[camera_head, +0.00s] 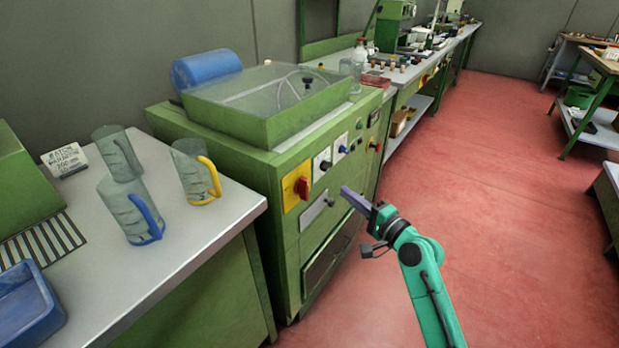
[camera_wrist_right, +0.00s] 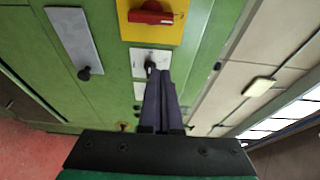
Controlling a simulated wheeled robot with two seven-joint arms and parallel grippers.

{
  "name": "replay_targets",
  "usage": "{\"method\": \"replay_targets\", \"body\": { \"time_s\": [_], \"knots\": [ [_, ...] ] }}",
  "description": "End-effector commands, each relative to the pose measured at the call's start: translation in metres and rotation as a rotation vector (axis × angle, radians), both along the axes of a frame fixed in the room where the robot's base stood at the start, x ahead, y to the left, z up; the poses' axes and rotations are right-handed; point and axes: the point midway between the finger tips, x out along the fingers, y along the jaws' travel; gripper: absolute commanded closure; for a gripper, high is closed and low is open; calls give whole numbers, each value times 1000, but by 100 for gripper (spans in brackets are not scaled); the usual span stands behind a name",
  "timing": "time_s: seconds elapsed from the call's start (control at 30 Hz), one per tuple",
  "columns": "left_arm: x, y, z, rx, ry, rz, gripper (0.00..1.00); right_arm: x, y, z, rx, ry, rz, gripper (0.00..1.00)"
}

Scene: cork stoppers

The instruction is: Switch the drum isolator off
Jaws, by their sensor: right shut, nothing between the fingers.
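The drum isolator is a red rotary handle (camera_head: 302,187) on a yellow plate (camera_head: 291,194), on the front of the green machine cabinet (camera_head: 262,222). In the right wrist view the red handle (camera_wrist_right: 152,14) is at the top, lying roughly crosswise on its yellow plate (camera_wrist_right: 170,33). My right gripper (camera_head: 346,191) is shut and empty, in front of the cabinet and to the right of the isolator, apart from it in the head view. In the right wrist view its closed fingers (camera_wrist_right: 160,75) overlap a white plate with a dark knob. My left gripper is not in view.
Right of the isolator are a dark knob (camera_head: 325,165), a blue knob (camera_head: 343,149) and a small red button (camera_head: 377,147). A grey plate (camera_head: 314,209) sits below. A bench (camera_head: 215,225) with several jugs stands left.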

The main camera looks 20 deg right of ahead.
Motion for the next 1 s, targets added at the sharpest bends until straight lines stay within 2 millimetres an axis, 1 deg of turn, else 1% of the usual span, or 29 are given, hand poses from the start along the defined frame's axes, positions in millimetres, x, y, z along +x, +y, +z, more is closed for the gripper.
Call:
{"method": "replay_targets", "body": {
  "time_s": [0.03, 0.13, 0.27, 0.37, 0.5, 0.73, 0.8, 0.83, 0.9, 1.0],
  "knots": [
    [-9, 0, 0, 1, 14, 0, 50, 0, 0, 0, -1, 1, 0, 100],
    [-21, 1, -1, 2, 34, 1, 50, 0, 0, 0, -3, 1, -1, 100],
    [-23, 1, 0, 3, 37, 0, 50, 7, 2, 0, -1, 1, -2, 100],
    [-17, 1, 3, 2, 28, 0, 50, 21, 7, 1, -1, 1, -1, 100],
    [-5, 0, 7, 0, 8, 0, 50, 50, 18, 2, -3, 0, 0, 100],
    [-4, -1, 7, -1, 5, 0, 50, 97, 36, 0, -4, 1, 0, 100],
    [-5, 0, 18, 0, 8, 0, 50, 85, 48, 2, -2, 5, 0, 100],
    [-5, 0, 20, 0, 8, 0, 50, 81, 51, 1, -1, 5, -1, 100],
    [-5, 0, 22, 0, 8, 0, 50, 75, 58, 0, -2, 5, -1, 100],
    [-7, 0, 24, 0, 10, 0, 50, 70, 64, -1, -5, 4, -2, 100]
  ]
}}
